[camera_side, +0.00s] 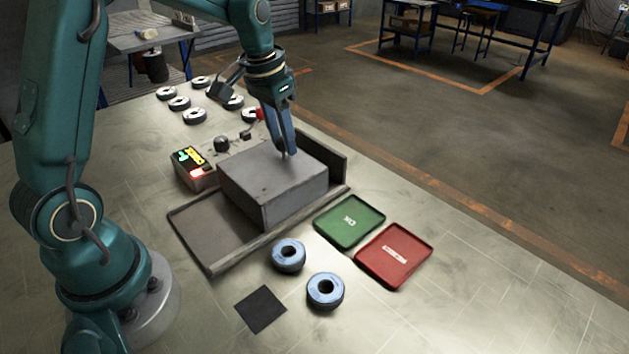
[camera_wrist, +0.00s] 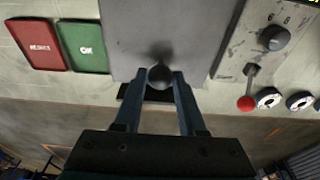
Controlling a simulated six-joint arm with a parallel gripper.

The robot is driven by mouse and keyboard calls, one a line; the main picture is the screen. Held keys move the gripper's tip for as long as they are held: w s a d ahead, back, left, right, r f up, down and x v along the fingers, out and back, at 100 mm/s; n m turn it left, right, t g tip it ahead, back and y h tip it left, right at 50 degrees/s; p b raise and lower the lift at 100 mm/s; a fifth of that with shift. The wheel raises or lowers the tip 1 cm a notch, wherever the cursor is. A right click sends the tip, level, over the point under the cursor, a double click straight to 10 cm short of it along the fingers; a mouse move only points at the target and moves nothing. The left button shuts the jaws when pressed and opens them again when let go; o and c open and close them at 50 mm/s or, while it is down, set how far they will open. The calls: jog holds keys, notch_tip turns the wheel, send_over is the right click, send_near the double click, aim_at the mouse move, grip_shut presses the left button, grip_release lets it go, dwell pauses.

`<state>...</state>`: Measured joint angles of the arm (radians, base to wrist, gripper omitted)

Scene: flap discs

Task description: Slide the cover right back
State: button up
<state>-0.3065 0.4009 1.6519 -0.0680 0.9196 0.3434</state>
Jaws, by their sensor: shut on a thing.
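The cover (camera_side: 265,190) is a grey box-shaped housing on a dark railed base (camera_side: 205,232). In the side view the left part of the base is bare, and a dark upright plate (camera_side: 322,158) stands behind the cover. My gripper (camera_side: 287,153) reaches down to the cover's top near its far edge. In the wrist view my gripper (camera_wrist: 160,82) has its two fingers on either side of a dark round knob (camera_wrist: 160,76) on the grey cover (camera_wrist: 160,30), shut on it. What lies under the cover is hidden.
A control box (camera_side: 194,168) with lit green, yellow and red parts stands beside the base. A green OK tray (camera_side: 349,236) and a red tray (camera_side: 379,270) lie to the right. Blue-topped discs (camera_side: 289,262) and a black square (camera_side: 261,309) lie in front; several discs (camera_side: 180,103) lie behind.

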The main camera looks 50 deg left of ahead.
send_over(240, 180)
jog(key=shift+s, duration=0.35)
jog(key=o, duration=1)
jog(key=shift+s, duration=0.1)
jog(key=shift+r, duration=0.15)
jog(key=shift+r, duration=3.85)
